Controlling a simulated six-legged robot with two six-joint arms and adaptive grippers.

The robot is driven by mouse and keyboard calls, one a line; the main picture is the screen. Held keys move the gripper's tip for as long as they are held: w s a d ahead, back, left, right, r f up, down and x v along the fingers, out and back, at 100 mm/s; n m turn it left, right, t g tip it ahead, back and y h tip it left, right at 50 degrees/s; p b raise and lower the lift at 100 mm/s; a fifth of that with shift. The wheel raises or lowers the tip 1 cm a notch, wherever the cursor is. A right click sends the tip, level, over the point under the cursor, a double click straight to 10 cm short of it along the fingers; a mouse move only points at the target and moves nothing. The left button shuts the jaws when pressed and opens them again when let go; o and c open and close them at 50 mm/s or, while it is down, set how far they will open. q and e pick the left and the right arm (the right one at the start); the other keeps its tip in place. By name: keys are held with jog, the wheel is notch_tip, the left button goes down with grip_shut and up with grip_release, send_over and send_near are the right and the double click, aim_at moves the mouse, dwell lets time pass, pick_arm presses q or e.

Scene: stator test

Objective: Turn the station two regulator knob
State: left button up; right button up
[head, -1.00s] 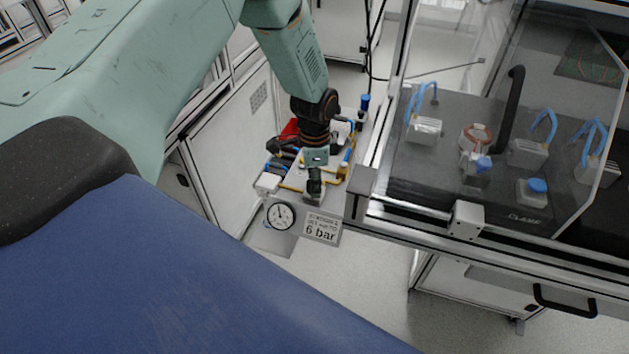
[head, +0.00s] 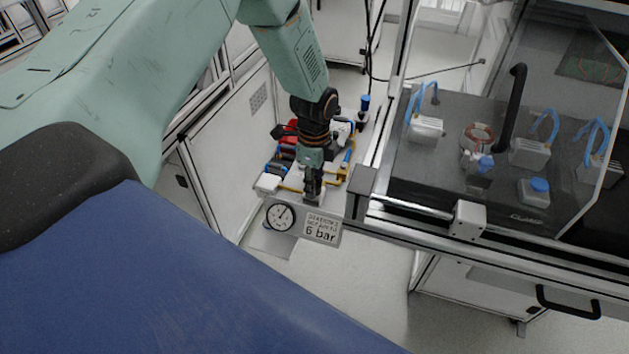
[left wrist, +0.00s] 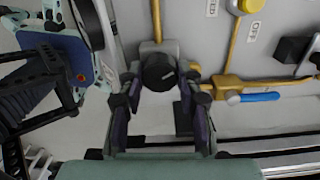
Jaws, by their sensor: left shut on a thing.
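The station two regulator knob is a round black knob (left wrist: 158,72) on a grey body at a yellow pipe in the left wrist view. My left gripper (left wrist: 161,80) has one finger on each side of the knob and is shut on it. In the head view my left gripper (head: 313,190) points down at the front of the pneumatic panel and hides the knob. A round white gauge (head: 280,215) and a sign reading "6 bar" (head: 322,229) are on the plate just in front. The gauge needle points up and slightly right. My right gripper is not in view.
The panel carries yellow pipes, a blue-handled valve (left wrist: 258,97) and a yellow button (left wrist: 245,6) near the gripper. A glass-guarded bench with a clamp fixture (head: 479,165) stands right, its frame post (head: 361,192) close to the gripper. Grey floor lies in front.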

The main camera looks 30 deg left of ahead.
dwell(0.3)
pick_arm(q)
jog(key=o, duration=1.2)
jog(key=shift+c, duration=0.2)
notch_tip(320, 180, up, 12)
